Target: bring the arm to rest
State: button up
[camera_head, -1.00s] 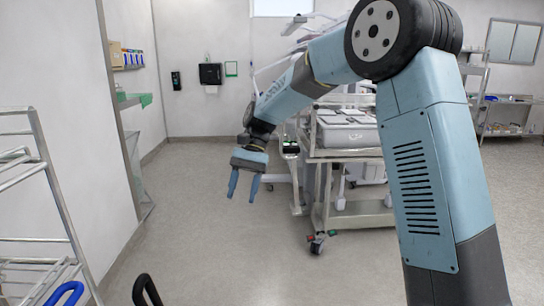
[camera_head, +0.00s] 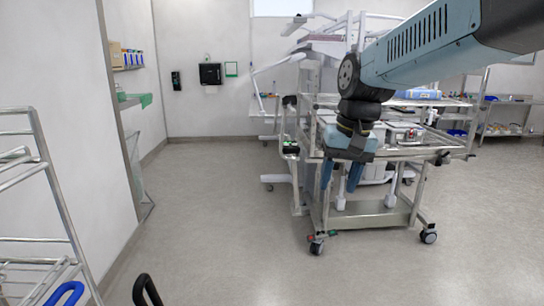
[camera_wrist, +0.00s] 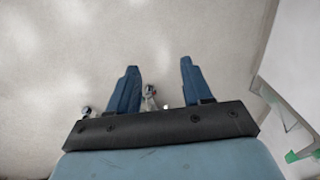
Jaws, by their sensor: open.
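My gripper (camera_head: 341,178) points down in the head view, in front of the near left end of a metal cart. Its two blue fingers are apart with nothing between them. My arm comes in from the upper right and folds down at the wrist. In the wrist view my gripper (camera_wrist: 158,85) also shows open and empty, with pale floor beyond the fingertips. Part of the cart behind the gripper is hidden.
The wheeled metal cart (camera_head: 385,215) carries trays and instruments. Shelving (camera_head: 510,118) stands at the far right. The floor (camera_head: 220,220) at centre left is clear.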

jog(key=s+d+f+t+h, duration=0.1)
jog(key=s+d+t, duration=0.3)
jog(key=s+d, duration=0.5)
jog(key=shift+s+d, duration=0.3)
jog(key=shift+s, duration=0.5)
jog(key=shift+f, duration=0.1)
jog(key=shift+c, duration=0.7)
